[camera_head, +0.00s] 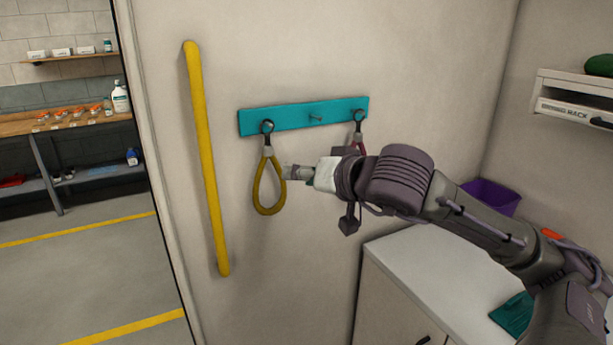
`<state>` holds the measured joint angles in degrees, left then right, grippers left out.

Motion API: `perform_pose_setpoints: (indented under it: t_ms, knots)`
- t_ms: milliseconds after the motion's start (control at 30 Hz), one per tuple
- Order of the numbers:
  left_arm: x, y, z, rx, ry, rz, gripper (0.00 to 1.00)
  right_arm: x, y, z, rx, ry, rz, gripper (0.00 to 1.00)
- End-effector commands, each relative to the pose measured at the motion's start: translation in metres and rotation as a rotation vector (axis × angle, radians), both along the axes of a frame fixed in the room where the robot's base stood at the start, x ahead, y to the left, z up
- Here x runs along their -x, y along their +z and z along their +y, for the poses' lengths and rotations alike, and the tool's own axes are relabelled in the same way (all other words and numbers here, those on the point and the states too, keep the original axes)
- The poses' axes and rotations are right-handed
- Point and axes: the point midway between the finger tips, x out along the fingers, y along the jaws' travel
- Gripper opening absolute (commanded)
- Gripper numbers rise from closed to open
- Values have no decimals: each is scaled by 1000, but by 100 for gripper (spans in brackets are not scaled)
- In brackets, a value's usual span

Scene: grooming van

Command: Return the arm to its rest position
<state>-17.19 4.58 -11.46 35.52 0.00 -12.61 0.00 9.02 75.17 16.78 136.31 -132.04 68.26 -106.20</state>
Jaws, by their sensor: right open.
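My right arm comes in from the lower right, and its gripper (300,173) is open beside a yellow loop (257,195). The yellow loop hangs from the left hook of a teal hook rail (288,119) on the wall. The fingertips are close to the loop's right side; I cannot tell whether they touch it. A red strap (358,146) hangs from the right hook, mostly hidden behind my gripper and wrist. My left gripper is not in view.
A yellow grab bar (206,160) runs down the wall on the left. A white counter (408,255) stands below my arm, with a purple bin (492,196) and a teal cloth (513,314). A white rack (573,98) is at upper right. Open floor (70,275) lies beyond the doorway.

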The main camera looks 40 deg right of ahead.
Motion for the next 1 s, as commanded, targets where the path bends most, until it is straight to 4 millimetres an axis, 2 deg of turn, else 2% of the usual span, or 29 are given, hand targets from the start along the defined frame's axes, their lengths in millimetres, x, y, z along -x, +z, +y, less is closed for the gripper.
perform_pose_setpoints:
  t_ms: [367,467,567,667,733,767,800,867,900,967,1000]
  knots:
    - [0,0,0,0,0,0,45,5,1,0,-2,-1,3,44]
    - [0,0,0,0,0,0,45,-1,-12,-1,-98,0,35,44]
    - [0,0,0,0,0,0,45,-17,-52,-3,-404,-11,133,44]
    - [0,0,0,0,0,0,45,-38,-114,-2,-938,-74,282,44]
    - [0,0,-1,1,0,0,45,-51,-161,-2,-1377,-168,384,44]
    - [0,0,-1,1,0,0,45,-56,-181,-3,-1568,-220,421,44]
    - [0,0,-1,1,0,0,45,-62,-209,-7,-1819,-304,462,44]
    - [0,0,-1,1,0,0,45,-67,-255,-15,-2188,-454,505,44]
    - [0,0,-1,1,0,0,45,-68,-285,-22,-2404,-558,514,44]
    - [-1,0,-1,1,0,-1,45,-66,-329,-31,-2689,-719,505,44]
    - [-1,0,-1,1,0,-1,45,-62,-359,-36,-2858,-829,483,44]
